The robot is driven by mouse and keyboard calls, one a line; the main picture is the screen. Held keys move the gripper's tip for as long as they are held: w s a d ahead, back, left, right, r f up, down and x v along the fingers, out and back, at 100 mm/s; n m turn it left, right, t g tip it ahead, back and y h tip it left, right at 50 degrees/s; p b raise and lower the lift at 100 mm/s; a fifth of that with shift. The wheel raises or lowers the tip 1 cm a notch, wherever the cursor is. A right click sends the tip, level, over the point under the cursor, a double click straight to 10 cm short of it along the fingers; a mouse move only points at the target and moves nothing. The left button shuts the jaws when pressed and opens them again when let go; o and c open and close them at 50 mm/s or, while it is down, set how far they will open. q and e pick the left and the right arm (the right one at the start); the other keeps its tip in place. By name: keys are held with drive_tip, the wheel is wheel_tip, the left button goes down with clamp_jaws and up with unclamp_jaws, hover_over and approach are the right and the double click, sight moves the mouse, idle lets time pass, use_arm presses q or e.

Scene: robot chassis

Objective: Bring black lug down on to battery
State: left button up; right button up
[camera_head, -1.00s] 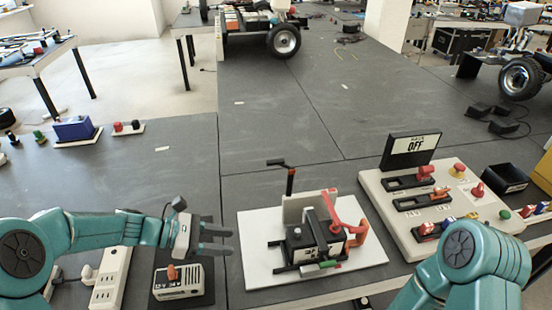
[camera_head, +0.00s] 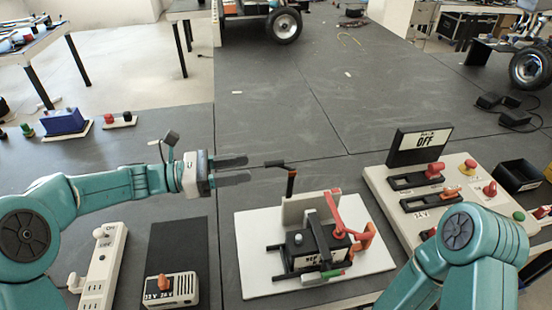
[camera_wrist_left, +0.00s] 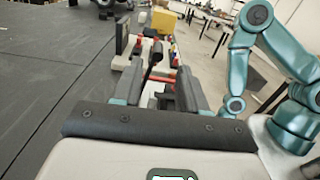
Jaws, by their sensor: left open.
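The battery (camera_head: 303,256) is a dark box with a round grey terminal, on a white board (camera_head: 259,279). My left gripper (camera_head: 248,169) is open and empty, its two fingers pointing right, just left of the lug and apart from it. In the left wrist view, the open left gripper (camera_wrist_left: 163,70) has dark and red parts ahead between its fingers. My right arm shows at lower right, but its gripper is out of view.
A red lever (camera_head: 335,212) and a light upright block (camera_head: 304,207) stand by the battery. A small voltage box (camera_head: 172,289) sits at lower left.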

sight(275, 161)
use_arm(q)
drive_tip(key=d, duration=0.2)
drive_tip(key=w+d, duration=0.1)
drive_tip(key=d, duration=0.2)
drive_tip(key=d+p, duration=0.1)
drive_tip(key=d, duration=0.1)
drive_tip(key=shift+w+d, duration=0.3)
drive_tip(key=shift+d, duration=0.05)
drive_tip(key=shift+w+d+f, duration=0.1)
drive_tip(key=shift+w+d, duration=0.05)
drive_tip(key=shift+d, duration=0.1)
clamp_jaws()
